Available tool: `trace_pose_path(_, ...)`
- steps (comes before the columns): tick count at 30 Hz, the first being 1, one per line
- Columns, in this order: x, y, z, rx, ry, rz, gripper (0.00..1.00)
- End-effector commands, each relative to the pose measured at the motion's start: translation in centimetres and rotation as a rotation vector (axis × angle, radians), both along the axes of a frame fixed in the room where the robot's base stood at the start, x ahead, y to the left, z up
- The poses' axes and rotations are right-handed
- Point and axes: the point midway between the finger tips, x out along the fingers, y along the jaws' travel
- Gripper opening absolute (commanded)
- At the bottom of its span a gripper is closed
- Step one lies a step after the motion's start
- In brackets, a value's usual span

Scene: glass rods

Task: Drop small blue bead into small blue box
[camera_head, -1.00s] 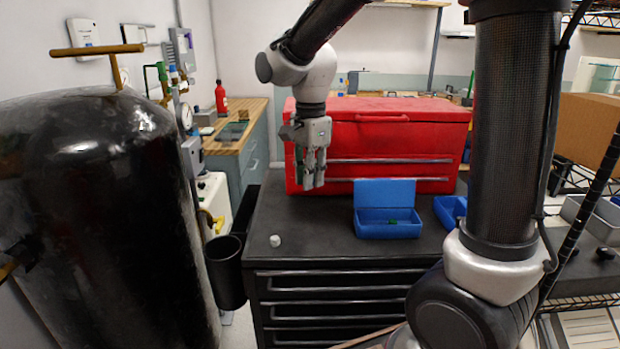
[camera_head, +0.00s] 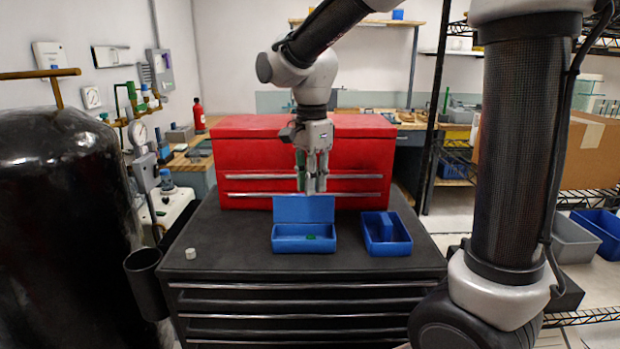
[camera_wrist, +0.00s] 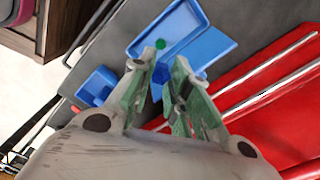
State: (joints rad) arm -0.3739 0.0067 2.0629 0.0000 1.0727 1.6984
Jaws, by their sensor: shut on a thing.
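The small blue box (camera_head: 371,246) stands open on the black cabinet top, right of a larger open blue box (camera_head: 288,246). The larger box has its lid raised and a small green piece (camera_head: 311,237) inside. My gripper (camera_head: 312,188) points down, above and behind the larger box. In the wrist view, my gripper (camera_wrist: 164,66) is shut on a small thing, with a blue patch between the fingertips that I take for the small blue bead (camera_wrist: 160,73). The fingers hide most of it. The small box shows left of the fingers in the wrist view (camera_wrist: 97,86).
A red tool chest (camera_head: 245,150) stands close behind the boxes. A small white cylinder (camera_head: 190,253) sits on the black cabinet top (camera_head: 235,225) at the left. A black tank (camera_head: 60,230) stands to the left. The cabinet top left of the boxes is mostly clear.

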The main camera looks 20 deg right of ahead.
Motion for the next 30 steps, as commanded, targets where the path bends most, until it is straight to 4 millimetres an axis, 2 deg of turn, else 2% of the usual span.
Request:
trace_pose_path(6, 0.0, 0.0, -2.8, 0.0, 0.002, 0.0, 0.07)
trace_pose_path(12, 0.0, 0.0, -4.6, 0.0, 0.001, 0.0, 0.07)
trace_pose_path(23, 0.0, 0.0, -5.1, 0.0, 0.0, 0.0, 0.07)
trace_pose_path(24, 0.0, 0.0, -5.1, 0.0, 0.0, 0.0, 0.21)
trace_pose_path(27, 0.0, 0.0, -5.1, 0.0, 0.0, 0.0, 0.39)
trace_pose_path(28, 0.0, 0.0, -5.1, 0.0, -0.001, 0.0, 0.43)
trace_pose_path(30, 0.0, 0.0, -5.1, 0.0, -0.001, 0.0, 0.43)
